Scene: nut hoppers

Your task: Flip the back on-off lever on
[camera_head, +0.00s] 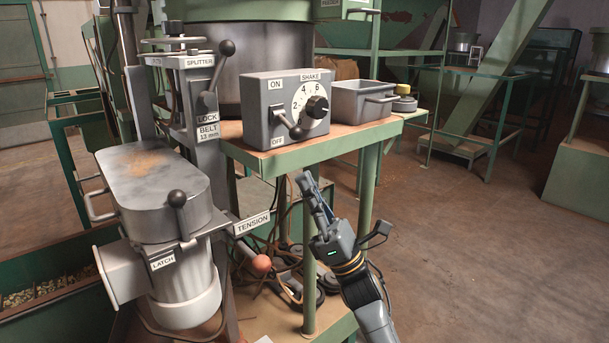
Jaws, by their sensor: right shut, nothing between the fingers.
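A grey control box (285,107) stands on the green table, with ON printed at its upper left and OFF at its lower left. Its on-off lever (296,131) has a dark ball knob and hangs low, tilted down to the right, nearer the OFF label. A black dial (317,106) marked SHAKE sits to the right of the lever. My right gripper (306,180) is shut and empty. It points up, below the box in the picture and apart from the lever. My left gripper is not in view.
The green table (275,155) lies under the box. A grey metal bin (361,102) stands right of the box. Left are a SPLITTER lever (226,48), a LATCH lever (177,199) and a red TENSION knob (261,264). Open floor (470,240) lies to the right.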

